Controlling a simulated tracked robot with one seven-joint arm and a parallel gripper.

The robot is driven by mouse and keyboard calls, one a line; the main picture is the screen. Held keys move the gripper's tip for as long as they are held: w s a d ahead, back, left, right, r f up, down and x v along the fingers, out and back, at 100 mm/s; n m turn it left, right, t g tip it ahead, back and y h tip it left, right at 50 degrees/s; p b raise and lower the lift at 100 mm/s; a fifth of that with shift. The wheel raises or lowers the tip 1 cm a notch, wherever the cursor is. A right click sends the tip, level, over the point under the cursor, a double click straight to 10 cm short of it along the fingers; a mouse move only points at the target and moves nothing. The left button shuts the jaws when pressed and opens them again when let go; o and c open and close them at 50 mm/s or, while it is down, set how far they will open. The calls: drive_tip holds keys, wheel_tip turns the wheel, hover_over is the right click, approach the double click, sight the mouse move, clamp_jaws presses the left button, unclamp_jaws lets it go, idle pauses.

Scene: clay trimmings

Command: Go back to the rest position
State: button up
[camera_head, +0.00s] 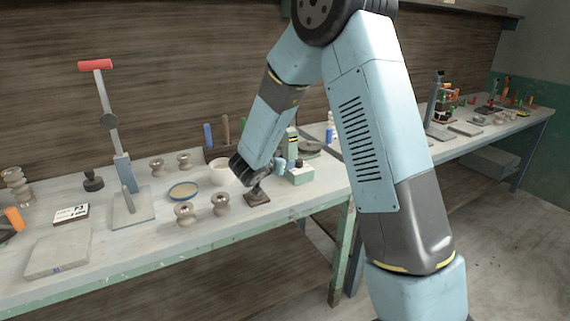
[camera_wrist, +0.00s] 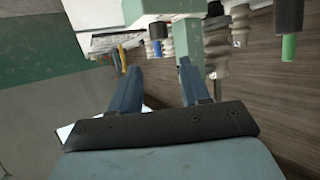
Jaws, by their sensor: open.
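My gripper (camera_wrist: 158,76) is open in the wrist view, its two blue fingers apart. I see nothing held between them. Bench items show beyond the fingertips, and the view looks upside down. In the head view my arm bends down over the workbench (camera_head: 330,187). Its dark wrist end is low, near the middle of the bench, above a small dark stand (camera_head: 257,198) and in front of a pale bowl (camera_head: 220,172). The fingers are hard to make out there. I cannot tell whether the gripper touches anything.
A tall red-handled press (camera_head: 110,120), several turned spools (camera_head: 184,213), a round blue-rimmed dish (camera_head: 183,191) and a grey slab (camera_head: 58,254) stand to the left. A pale green block (camera_head: 300,174) is close on the right. More tools crowd the far right bench.

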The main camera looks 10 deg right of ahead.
drive_tip(key=shift+r, duration=0.1)
drive_tip(key=s+a+r+n+y, duration=0.1)
drive_tip(key=s+r+n+y, duration=0.15)
drive_tip(key=r, duration=0.35)
drive_tip(key=s+r+n+t+y, duration=0.1)
drive_tip(key=s+r+y, duration=0.3)
drive_tip(key=r, duration=0.2)
drive_tip(key=s+a+r+n+y, duration=0.1)
drive_tip(key=s+r+n+y, duration=0.15)
drive_tip(key=r, duration=0.35)
drive_tip(key=s+d+g, duration=0.3)
drive_tip(key=s+d, duration=0.2)
drive_tip(key=s, duration=1)
drive_tip(key=s+d+r+n+g, duration=0.1)
drive_tip(key=s+d+g, duration=0.2)
drive_tip(key=s, duration=1.2)
drive_tip(key=d, duration=0.2)
drive_tip(key=shift+s+d+n+h, duration=0.15)
drive_tip(key=shift+d+n+h, duration=0.15)
drive_tip(key=shift+d, duration=0.05)
